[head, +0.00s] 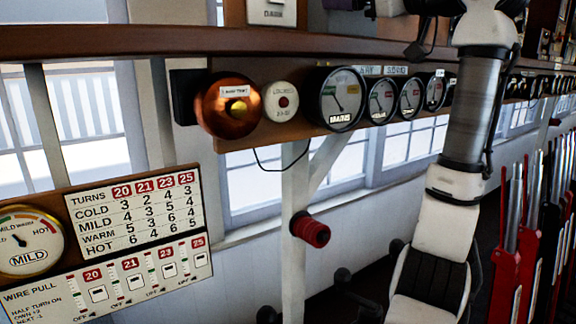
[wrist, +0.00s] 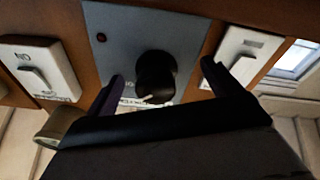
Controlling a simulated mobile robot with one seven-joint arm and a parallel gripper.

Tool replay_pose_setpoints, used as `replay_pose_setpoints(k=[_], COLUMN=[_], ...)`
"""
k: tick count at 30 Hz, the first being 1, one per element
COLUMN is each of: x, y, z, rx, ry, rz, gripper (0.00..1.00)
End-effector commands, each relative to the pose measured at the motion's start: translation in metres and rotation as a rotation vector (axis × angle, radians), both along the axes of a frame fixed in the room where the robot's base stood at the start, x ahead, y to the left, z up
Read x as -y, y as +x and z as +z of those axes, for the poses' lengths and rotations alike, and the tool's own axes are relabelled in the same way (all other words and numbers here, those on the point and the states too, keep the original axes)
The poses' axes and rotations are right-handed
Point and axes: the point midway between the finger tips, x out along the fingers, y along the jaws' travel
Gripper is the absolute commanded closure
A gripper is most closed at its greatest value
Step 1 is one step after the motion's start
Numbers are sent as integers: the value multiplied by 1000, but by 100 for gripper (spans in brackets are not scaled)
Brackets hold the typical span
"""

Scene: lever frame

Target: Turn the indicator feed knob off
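In the wrist view a round black knob (wrist: 156,72) sits on a blue-grey plate (wrist: 115,25). A short white mark shows at its lower edge, and a label below it is mostly hidden. My gripper (wrist: 162,72) is open, with one dark finger to the left of the knob and one to the right. A gap shows on both sides, so neither finger appears to touch it. In the head view my arm rises on the right; I cannot make out the gripper or the knob there.
White switches stand left (wrist: 38,70) and right (wrist: 240,55) of the plate, close to the fingers. A brass round part (wrist: 60,125) is at lower left. In the head view a wooden shelf (head: 150,42), a copper bell (head: 228,105), gauges (head: 340,98) and red levers (head: 508,235) surround my arm.

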Motion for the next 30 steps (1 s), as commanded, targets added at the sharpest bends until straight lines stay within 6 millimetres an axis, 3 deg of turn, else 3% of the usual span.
replay_pose_setpoints(k=[11,21,29,30], x=[5,7,9,9], y=[1,2,3,3], z=[4,3,1,1], rx=[12,177,195,195], ry=[4,-251,-280,-279], rz=[-10,-14,-15,-16], gripper=[32,44,45,20])
